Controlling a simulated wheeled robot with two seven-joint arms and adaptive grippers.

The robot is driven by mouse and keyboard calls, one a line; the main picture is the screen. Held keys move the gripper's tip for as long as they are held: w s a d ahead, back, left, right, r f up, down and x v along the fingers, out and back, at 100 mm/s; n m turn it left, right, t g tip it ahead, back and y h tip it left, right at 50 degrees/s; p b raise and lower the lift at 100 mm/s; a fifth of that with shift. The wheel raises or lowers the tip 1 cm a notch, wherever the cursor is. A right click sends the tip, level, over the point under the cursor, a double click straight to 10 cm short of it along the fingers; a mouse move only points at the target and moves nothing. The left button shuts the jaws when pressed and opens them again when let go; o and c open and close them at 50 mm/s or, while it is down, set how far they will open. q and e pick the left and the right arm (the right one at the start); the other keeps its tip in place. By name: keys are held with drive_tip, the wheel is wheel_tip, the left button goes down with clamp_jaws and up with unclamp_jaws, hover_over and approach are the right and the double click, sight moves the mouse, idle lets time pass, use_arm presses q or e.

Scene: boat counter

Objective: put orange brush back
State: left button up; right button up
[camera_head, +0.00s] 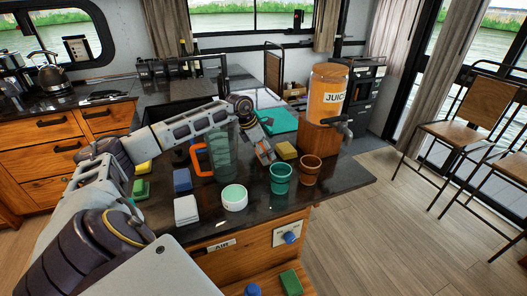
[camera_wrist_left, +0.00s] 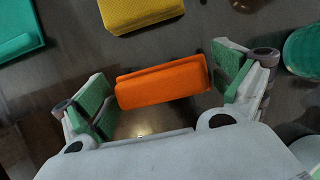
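The orange brush (camera_wrist_left: 162,84) shows in the left wrist view as an orange block lying between the two fingers of my left gripper (camera_wrist_left: 163,88). The green-padded fingers stand apart on either side of it, with a small gap visible at the right finger. In the head view my left gripper (camera_head: 264,151) points down at the counter, just left of a yellow block (camera_head: 286,150); it mostly hides the brush there. The yellow block also shows at the top of the left wrist view (camera_wrist_left: 140,12). My right gripper is in neither view.
A clear pitcher with an orange handle (camera_head: 201,160) stands left of the gripper. A green cup (camera_head: 281,180) and a brown cup (camera_head: 311,171) stand in front. The juice dispenser (camera_head: 329,95) is to the right.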

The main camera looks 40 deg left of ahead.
use_arm(q)
drive_tip(key=shift+r, duration=0.1)
drive_tip(key=shift+s+a+r, duration=0.1)
drive_tip(key=shift+r, duration=0.15)
drive_tip(key=shift+s+r, duration=0.1)
drive_tip(key=shift+r, duration=0.2)
drive_tip(key=v, duration=1.2)
drive_tip(key=shift+w+r, duration=0.25)
drive_tip(key=shift+r, duration=0.1)
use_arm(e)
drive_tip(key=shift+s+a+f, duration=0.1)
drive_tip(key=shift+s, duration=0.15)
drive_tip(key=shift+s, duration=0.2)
